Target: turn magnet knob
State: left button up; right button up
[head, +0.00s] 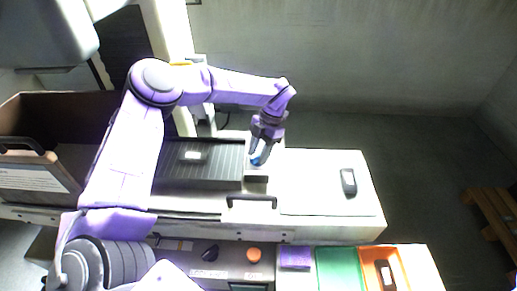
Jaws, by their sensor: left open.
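My left gripper (258,156) points down over the right end of a dark ribbed plate (170,171). Its jaws are open, and a small blue part (260,161) shows at the fingertips, beside the plate's end block. I cannot tell whether this blue part is the magnet knob or whether the fingers touch it. A black rotary knob (210,253) sits on the front panel (232,271), left of an orange round button (254,254). My right gripper is not in view.
A grey block lies on the plate. A black handle (251,198) stands in front of it. A dark handheld device (348,182) lies on the white top (315,170). Purple, green (338,268) and orange bins line the front right. A brown open box (60,107) stands left.

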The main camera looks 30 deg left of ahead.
pick_arm(q)
jog(key=b+v, duration=0.2)
jog(key=v, duration=0.8)
jog(key=shift+r, duration=0.2)
